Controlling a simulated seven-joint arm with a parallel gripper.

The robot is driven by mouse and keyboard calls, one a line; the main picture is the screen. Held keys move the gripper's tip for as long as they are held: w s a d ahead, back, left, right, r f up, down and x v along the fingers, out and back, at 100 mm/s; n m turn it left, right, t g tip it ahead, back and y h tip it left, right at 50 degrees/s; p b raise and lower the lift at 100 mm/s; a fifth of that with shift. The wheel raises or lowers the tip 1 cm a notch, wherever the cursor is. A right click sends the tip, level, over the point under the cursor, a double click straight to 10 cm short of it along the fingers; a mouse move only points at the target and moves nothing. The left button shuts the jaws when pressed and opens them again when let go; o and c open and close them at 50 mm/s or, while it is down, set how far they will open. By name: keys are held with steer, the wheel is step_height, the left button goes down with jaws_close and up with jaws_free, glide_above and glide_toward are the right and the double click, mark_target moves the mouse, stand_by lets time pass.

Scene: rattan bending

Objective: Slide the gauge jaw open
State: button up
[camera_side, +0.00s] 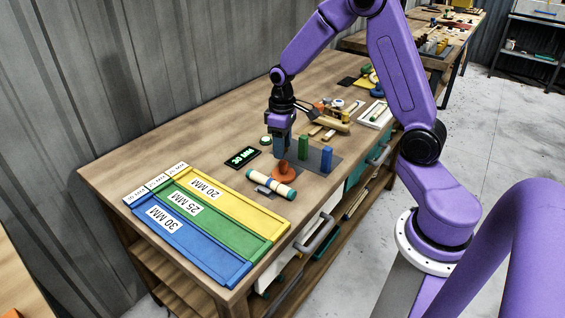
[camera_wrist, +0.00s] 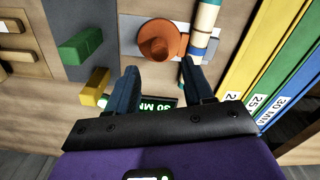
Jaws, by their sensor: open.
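A small black display (camera_side: 242,158) reading 30 MM lies on the bench, left of my gripper in the side view. It also shows, partly hidden by my gripper, in the wrist view (camera_wrist: 160,102). An orange round piece with a raised knob (camera_side: 284,169) stands beside a pale rod with blue bands (camera_side: 269,184). The orange piece (camera_wrist: 160,42) shows just beyond my fingertips in the wrist view. My gripper (camera_side: 281,153) points down close to it, with its fingers (camera_wrist: 160,68) apart and nothing between them. I cannot tell for certain which part is the gauge jaw.
Yellow, green and blue labelled trays (camera_side: 238,217) lie at the front left. Tools crowd the bench behind my gripper.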

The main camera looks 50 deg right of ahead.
mark_target(283, 162)
step_height(283, 162, down, 6)
steer(key=shift+f, duration=0.25)
steer(key=shift+d, duration=0.1)
jaws_close()
